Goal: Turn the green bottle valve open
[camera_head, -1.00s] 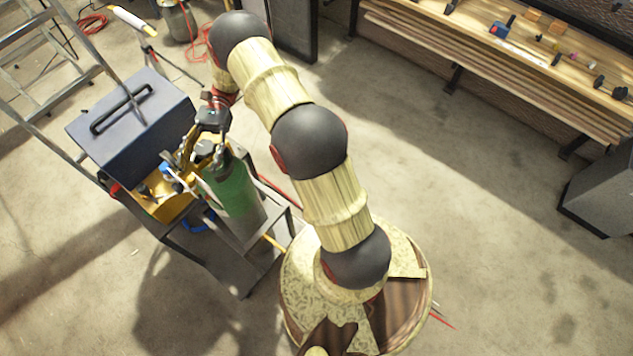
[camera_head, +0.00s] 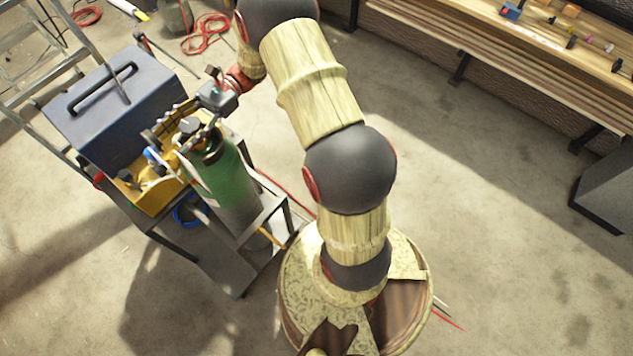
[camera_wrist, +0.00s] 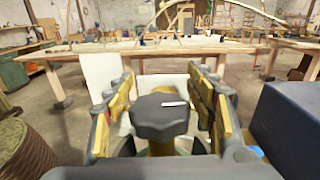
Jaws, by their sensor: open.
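The green bottle (camera_head: 228,182) stands upright on a grey stand, left of my arm's base in the head view. Its dark lobed valve knob (camera_head: 190,125) is on top. My gripper (camera_head: 168,138) is at the knob's height, with one finger on either side of it. In the wrist view the knob (camera_wrist: 160,117) sits between the two yellow and grey fingers of my gripper (camera_wrist: 160,78), low in the picture. The jaws are open, and gaps show between the knob and both fingers. The bottle's body is mostly hidden in the wrist view.
A dark blue box (camera_head: 120,105) with a handle stands close behind and left of the bottle, above a yellow tray (camera_head: 155,195). A ladder (camera_head: 30,95) is at far left. A wooden workbench (camera_head: 590,60) is at upper right. The floor between is clear.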

